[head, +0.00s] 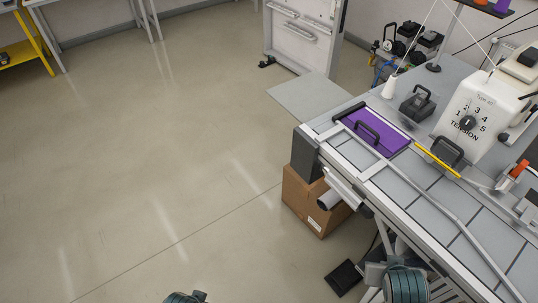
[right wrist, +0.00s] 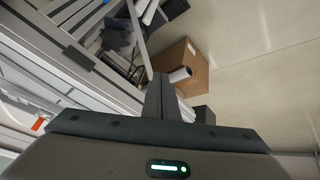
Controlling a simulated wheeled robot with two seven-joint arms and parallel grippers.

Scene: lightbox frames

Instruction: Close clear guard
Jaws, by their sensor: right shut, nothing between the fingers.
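I cannot clearly make out a clear guard on the machine table (head: 437,190) at the right of the head view. A purple panel (head: 391,139) with a black handle (head: 367,132) lies flat near the table's left end. Another black handle (head: 447,150) stands by a yellow strip (head: 437,165), in front of the white machine head (head: 478,112) with its tension dial. My right gripper (right wrist: 161,84) is shut and empty in the right wrist view, beside the table frame. In the head view only teal arm parts show at the bottom edge. My left gripper is out of view.
A cardboard box (head: 314,207) stands on the floor under the table's left end and shows in the right wrist view (right wrist: 186,64). A black pedal (head: 344,278) lies nearby. A white cabinet (head: 300,35) stands behind. The floor at left is clear.

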